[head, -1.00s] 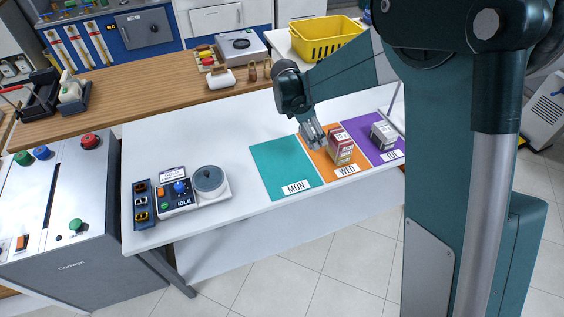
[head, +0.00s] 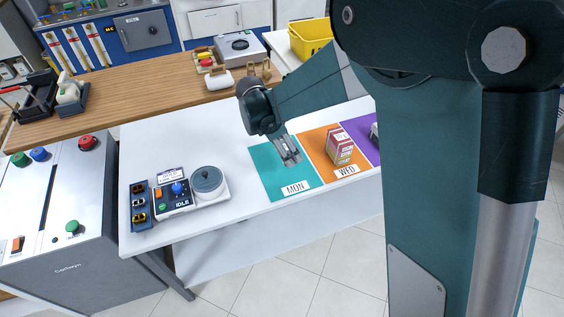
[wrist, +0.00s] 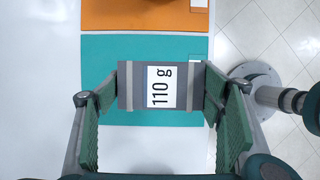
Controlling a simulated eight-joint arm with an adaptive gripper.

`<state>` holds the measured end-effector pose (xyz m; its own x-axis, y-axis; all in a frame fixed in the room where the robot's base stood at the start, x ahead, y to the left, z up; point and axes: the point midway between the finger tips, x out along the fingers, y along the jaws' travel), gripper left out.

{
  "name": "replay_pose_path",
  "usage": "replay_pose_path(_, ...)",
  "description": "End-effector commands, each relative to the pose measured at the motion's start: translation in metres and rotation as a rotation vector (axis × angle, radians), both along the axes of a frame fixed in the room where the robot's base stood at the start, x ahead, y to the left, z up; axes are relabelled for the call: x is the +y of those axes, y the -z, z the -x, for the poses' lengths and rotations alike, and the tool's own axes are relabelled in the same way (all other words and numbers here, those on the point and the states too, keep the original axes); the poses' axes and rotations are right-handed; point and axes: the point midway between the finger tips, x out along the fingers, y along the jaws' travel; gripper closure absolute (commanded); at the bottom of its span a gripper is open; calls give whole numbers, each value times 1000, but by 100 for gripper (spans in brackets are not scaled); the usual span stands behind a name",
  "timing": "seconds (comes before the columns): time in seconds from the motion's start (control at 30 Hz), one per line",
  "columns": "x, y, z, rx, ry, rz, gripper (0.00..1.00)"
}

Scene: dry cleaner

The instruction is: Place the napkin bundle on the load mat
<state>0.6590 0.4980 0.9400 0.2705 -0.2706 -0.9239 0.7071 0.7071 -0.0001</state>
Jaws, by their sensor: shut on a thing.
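My gripper (head: 289,153) is shut on a grey banded bundle (wrist: 194,88), with a white "110 g" label facing the wrist camera. In the wrist view the bundle spans between the green finger pads. In the head view the gripper mostly hides it. The gripper is over the teal mat (head: 267,178) marked MON; I cannot tell the exact height. To its right lie an orange mat (head: 319,155) marked WED and a purple mat (head: 359,131). No mat visibly reads "load".
A red and white box (head: 339,147) stands on the orange mat, and a grey box (head: 374,131) on the purple one is partly hidden by my arm. A control box (head: 173,198) reading IDLE and a round grey device (head: 208,182) stand left. White table between is clear.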

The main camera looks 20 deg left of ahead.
Motion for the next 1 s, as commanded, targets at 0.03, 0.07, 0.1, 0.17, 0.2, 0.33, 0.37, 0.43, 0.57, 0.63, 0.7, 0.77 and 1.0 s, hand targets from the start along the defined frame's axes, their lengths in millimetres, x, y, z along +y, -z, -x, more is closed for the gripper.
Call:
replay_pose_path(0.03, 0, 2, 0, 0, 0, 0, 47)
replay_pose_path(0.07, 0, 4, 0, 0, 0, 0, 47)
replay_pose_path(0.1, 0, 7, 0, 0, 0, 0, 47)
replay_pose_path(0.17, 0, 13, 0, 0, 0, 0, 47)
replay_pose_path(0.2, 0, 18, 0, 0, 0, 0, 47)
replay_pose_path(0.33, 0, 37, 0, 0, 0, 0, 47)
replay_pose_path(0.37, 0, 41, 0, 0, 0, 0, 47)
replay_pose_path(0.43, 0, 50, 0, 0, 0, 0, 47)
replay_pose_path(0.57, 0, 60, 0, 0, 0, 0, 47)
replay_pose_path(0.63, 0, 62, 0, 0, 0, 0, 47)
replay_pose_path(0.7, 0, 62, 0, 0, 0, 0, 47)
replay_pose_path(0.77, 0, 62, 0, 0, 0, 0, 47)
replay_pose_path(1.0, 0, 65, 0, 0, 0, 0, 47)
